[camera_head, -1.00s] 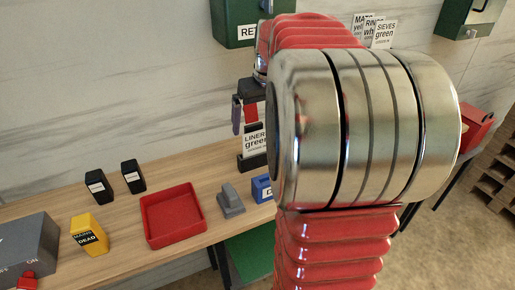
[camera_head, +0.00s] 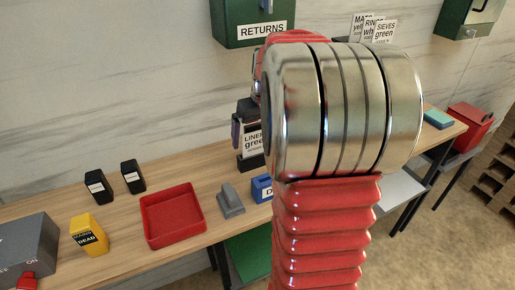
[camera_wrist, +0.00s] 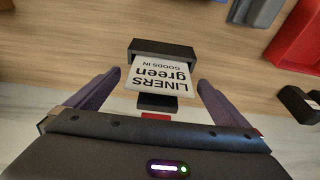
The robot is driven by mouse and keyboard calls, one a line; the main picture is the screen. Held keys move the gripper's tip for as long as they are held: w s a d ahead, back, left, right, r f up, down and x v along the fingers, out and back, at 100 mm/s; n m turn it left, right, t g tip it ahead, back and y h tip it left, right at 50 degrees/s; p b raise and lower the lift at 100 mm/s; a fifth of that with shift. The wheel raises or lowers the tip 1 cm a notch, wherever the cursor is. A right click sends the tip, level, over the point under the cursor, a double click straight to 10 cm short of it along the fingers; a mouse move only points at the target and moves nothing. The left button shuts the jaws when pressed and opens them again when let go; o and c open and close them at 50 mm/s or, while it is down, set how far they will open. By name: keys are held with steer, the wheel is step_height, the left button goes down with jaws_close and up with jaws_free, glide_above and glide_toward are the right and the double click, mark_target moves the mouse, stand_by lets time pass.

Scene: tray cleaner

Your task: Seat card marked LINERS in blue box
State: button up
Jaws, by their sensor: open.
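The white LINERS card (camera_wrist: 158,76), also reading "green" and "GOODS IN", stands in a black holder (camera_wrist: 160,47) on the wooden table. In the head view the card (camera_head: 252,142) is partly hidden by my arm. My gripper (camera_wrist: 159,79) is open, with one dark purple finger on each side of the card and a visible gap to each. In the head view one finger of my gripper shows just left of the card. The blue box (camera_head: 261,187) stands on the table in front of the holder. My arm hides its right part, and its label shows only a "D".
Left of the blue box are a grey block (camera_head: 230,201), a red tray (camera_head: 148,210), a yellow DEAD block (camera_head: 90,238) and two black labelled blocks. A green RETURNS box (camera_head: 228,34) hangs on the wall above. Other cards (camera_head: 384,32) stand behind my arm.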

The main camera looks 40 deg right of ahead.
steer(key=shift+f, duration=0.3)
steer(key=shift+c, duration=0.4)
steer(key=c, duration=1.3)
steer(key=shift+r, duration=0.1)
step_height(320, 180, up, 18)
stand_by(0.5)
